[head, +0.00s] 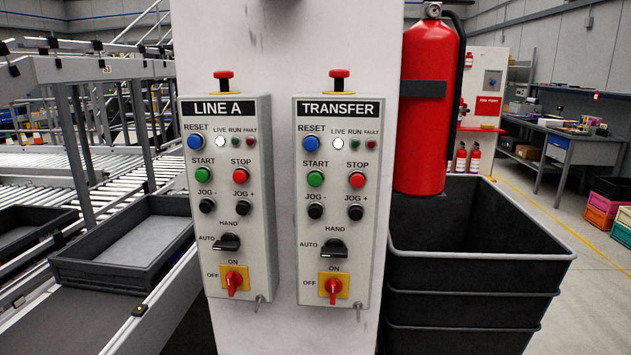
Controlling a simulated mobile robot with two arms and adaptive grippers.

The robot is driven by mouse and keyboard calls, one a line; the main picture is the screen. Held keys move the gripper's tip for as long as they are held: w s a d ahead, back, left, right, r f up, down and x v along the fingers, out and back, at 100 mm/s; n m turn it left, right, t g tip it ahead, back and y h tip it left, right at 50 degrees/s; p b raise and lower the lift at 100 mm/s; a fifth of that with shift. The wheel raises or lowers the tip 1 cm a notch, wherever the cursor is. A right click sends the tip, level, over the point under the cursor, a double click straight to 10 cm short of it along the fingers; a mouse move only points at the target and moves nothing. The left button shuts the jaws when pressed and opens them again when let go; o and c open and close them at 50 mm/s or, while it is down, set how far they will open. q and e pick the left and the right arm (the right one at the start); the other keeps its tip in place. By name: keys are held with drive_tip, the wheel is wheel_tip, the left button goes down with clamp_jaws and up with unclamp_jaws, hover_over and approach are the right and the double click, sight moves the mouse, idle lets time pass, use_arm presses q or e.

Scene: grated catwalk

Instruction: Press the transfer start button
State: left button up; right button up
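The TRANSFER panel (337,210) is a grey box on the white column, to the right of the LINE A panel (227,205). Its green START button (315,179) sits left of the red STOP button (357,181). Above START is the blue RESET button (310,144); below it is the black JOG - knob (315,211). The white LIVE lamp (338,143) looks lit; the RUN and FAULT lamps look dark. LINE A has its own green START button (202,174). Neither of my grippers is in view.
A red fire extinguisher (427,100) hangs right of the TRANSFER panel, above stacked black bins (475,270). Left of the column, a roller conveyor (30,165) carries grey trays (125,248). The space directly before both panels looks clear. Red mushroom buttons (339,74) top the panels.

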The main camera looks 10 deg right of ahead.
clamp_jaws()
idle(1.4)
